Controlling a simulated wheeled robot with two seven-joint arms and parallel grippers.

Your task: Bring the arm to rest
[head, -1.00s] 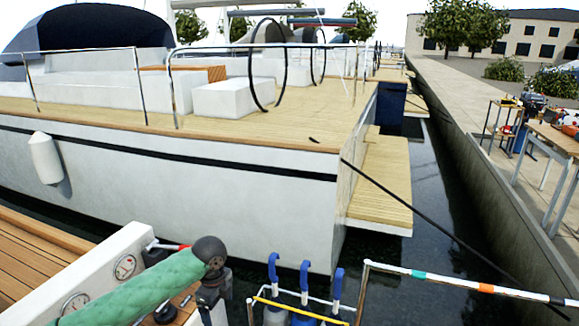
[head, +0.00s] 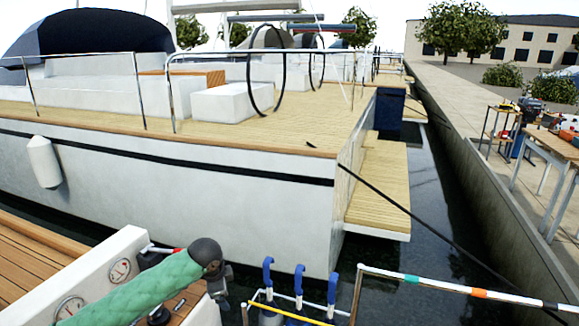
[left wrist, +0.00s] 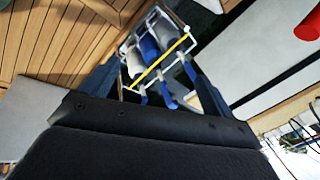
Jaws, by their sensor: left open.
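My left gripper shows in the left wrist view (left wrist: 152,92) with its two dark fingers spread apart and nothing held between them. Beyond the fingers, a white-railed rack (left wrist: 143,82) with blue and white fenders and a yellow bar is seen through the gap; I see no contact. My right gripper is in neither view.
A striped rail (head: 450,286) runs along the right. A moored white yacht (head: 170,195) lies ahead, with dark water and a quay beside it.

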